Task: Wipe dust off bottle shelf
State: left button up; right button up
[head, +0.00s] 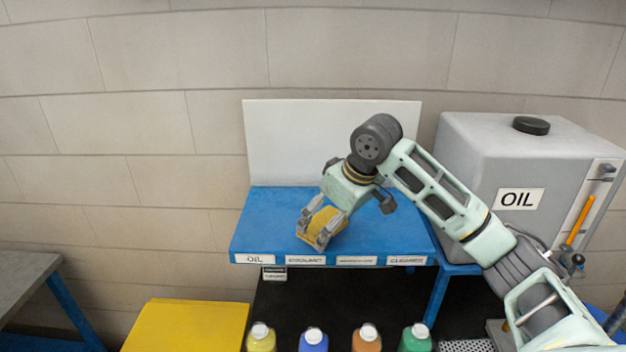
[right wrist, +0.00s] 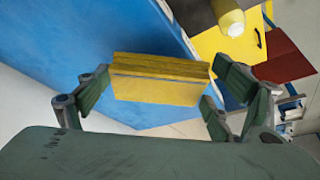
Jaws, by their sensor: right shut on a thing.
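The bottle shelf (head: 262,217) is a blue board with a white back panel (head: 300,140) and front labels such as OIL and CLEANER. It also shows in the right wrist view (right wrist: 95,35). My right gripper (head: 322,227) is over the middle of the shelf, shut on a yellow sponge (head: 325,219). The sponge (right wrist: 158,85) sits between the fingers in the right wrist view. It is at or just above the board; I cannot tell if it touches. No dust stands out clearly on the blue surface. My left gripper is not in view.
Several bottles stand below the shelf front: yellow (head: 261,341), blue (head: 313,342), orange (head: 366,341) and green (head: 415,341). A grey OIL tank (head: 470,150) stands at right. A yellow surface (head: 187,325) is at lower left. The shelf top holds no bottles.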

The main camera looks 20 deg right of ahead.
jog(key=shift+w+d+r, duration=0.1)
jog(key=shift+w+r, duration=0.25)
jog(key=shift+r, duration=0.45)
jog(key=shift+s+r, duration=0.15)
jog(key=shift+r, duration=1.5)
